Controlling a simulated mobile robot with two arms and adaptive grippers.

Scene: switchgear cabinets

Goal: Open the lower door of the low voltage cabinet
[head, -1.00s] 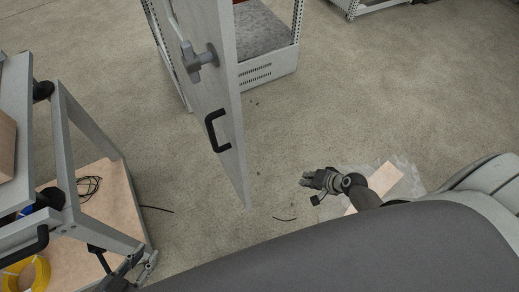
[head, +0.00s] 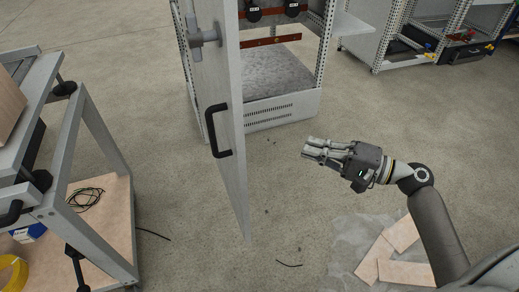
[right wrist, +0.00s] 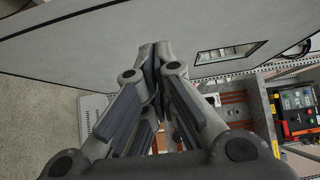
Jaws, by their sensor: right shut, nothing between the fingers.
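The low voltage cabinet (head: 283,112) stands at the top middle of the head view, with its inside exposed. A tall grey door (head: 232,165) stands swung out from it, seen nearly edge-on. My left gripper is not in view.
A cart (head: 97,140) with wooden boards, cables and yellow tape stands at the left. Boards (head: 405,272) lie on a sheet on the floor at lower right. More open cabinets (head: 375,48) stand at upper right. Floor between is mostly clear.

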